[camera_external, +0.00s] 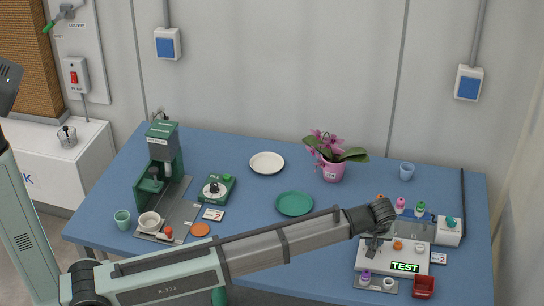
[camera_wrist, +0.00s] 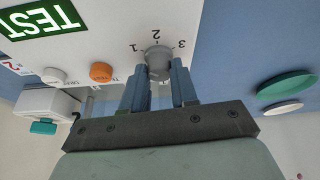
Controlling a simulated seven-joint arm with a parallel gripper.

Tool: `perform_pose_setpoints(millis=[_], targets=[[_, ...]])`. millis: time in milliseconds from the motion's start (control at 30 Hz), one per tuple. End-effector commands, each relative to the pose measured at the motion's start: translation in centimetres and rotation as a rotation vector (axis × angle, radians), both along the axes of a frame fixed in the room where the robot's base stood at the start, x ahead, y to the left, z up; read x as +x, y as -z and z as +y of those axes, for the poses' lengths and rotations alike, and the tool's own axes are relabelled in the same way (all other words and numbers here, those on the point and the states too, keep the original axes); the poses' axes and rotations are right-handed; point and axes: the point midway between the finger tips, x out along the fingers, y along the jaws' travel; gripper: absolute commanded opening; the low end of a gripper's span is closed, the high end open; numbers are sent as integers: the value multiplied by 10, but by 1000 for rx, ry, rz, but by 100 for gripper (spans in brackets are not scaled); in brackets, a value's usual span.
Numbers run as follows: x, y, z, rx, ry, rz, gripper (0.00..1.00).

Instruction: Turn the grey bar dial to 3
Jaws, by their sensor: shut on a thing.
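The grey bar dial (camera_wrist: 158,60) sits on a white panel (camera_wrist: 100,20) with the numbers 1, 2 and 3 printed around it. My gripper (camera_wrist: 159,78) has its two blue-grey fingers on either side of the dial and is shut on it. The numbers appear upside down in the wrist view, with 2 straight beyond the dial. Which number the bar points to is not clear. In the external view my gripper (camera_external: 373,250) reaches down to the panel (camera_external: 408,257), and the dial is hidden or too small to make out.
A green TEST sign (camera_wrist: 42,20), an orange knob (camera_wrist: 101,72) and a white knob (camera_wrist: 54,76) are near the dial on the panel. A red box (camera_external: 424,287) stands at its front right. A green plate (camera_external: 294,204) and potted orchid (camera_external: 333,170) stand farther back.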

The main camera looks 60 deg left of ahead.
Motion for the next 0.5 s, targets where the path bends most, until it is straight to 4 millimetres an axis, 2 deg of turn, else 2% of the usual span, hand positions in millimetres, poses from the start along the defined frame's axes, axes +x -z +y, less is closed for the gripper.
perform_pose_setpoints(millis=[500], targets=[[-2, 0, 3, -2, 478, -4, 0]])
